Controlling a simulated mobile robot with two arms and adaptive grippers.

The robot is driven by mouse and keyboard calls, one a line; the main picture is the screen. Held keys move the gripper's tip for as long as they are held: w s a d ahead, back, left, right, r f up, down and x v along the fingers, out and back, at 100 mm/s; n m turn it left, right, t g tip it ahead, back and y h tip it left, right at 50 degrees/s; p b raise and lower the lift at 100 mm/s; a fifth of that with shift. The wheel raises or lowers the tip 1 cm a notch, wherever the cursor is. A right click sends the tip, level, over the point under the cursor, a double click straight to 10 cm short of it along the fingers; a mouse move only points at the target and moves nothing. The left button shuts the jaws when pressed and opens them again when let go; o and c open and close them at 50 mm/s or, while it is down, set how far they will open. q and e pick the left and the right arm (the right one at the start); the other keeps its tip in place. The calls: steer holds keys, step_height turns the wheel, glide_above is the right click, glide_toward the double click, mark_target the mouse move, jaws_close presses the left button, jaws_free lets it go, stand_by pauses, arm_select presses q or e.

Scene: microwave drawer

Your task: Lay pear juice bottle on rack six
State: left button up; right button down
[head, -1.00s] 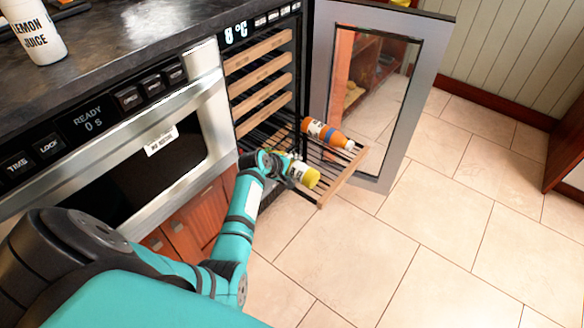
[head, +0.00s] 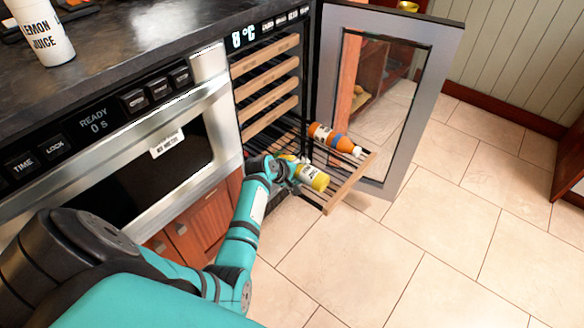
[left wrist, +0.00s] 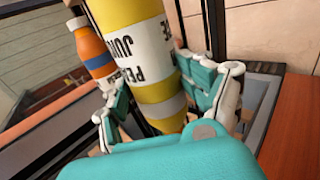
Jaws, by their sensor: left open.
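The pear juice bottle (head: 316,179) is yellow with a white label and lies on the pulled-out bottom rack (head: 350,184) of the open cooler, cap end toward the rack's wooden front. In the left wrist view the yellow bottle (left wrist: 140,45) fills the middle, its label partly readable. My left gripper (head: 290,172) is at the bottle's rear end. In the left wrist view my left gripper (left wrist: 165,97) has one finger on each side of the bottle and is open; whether the fingers touch it is unclear. My right gripper is not in view.
An orange bottle (head: 335,139) lies on the same rack, close beside the yellow one. The glass door (head: 385,95) stands open to the right. Several closed racks (head: 268,80) are above. A lemon juice bottle (head: 40,32) stands on the counter (head: 130,40). The floor (head: 420,230) is clear.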

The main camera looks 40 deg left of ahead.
arm_select(q)
steer(key=v, duration=1.2)
steer(key=shift+w, duration=0.1)
